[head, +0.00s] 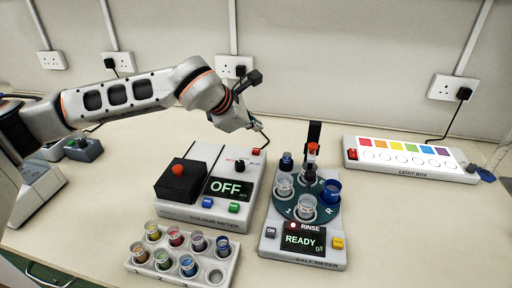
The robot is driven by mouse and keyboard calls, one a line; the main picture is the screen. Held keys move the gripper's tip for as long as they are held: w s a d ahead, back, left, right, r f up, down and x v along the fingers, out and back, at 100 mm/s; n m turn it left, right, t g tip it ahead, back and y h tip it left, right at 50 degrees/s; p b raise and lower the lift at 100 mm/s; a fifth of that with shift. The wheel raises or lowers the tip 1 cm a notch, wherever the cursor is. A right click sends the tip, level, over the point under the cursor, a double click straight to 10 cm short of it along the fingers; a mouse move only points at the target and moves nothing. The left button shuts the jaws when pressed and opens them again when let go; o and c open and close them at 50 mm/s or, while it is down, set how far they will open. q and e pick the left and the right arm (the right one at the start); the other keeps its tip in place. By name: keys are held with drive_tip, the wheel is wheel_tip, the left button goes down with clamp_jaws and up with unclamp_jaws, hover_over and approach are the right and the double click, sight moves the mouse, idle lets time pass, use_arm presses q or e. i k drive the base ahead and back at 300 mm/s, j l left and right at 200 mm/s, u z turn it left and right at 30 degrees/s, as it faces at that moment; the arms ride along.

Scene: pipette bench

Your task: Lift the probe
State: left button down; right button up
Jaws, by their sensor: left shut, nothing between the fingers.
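The salt meter (284,244) stands on the bench right of centre, its screen reading READY. Its round turntable carries several clear cups and dark blue ones. A probe with an orange-red top (312,150) appears to hang at the black upright post at the back of the turntable; its lower end is hard to make out. My left gripper (262,131) is shut and empty. In the picture it is above the back right of the colour meter, left of the post and apart from the probe. My right gripper is not in view.
The colour meter (178,212), reading OFF, stands left of the salt meter. A rack (144,268) of coloured cups sits in front. A light box (405,178) lies at the back right. The bench right of the salt meter is clear.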

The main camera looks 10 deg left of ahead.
sight(312, 149)
drive_tip(key=k+j, duration=0.3)
drive_tip(key=k, duration=0.15)
drive_tip(key=k+j, duration=0.3)
drive_tip(key=k, duration=0.15)
drive_tip(key=k+j, duration=0.3)
drive_tip(key=k, duration=0.15)
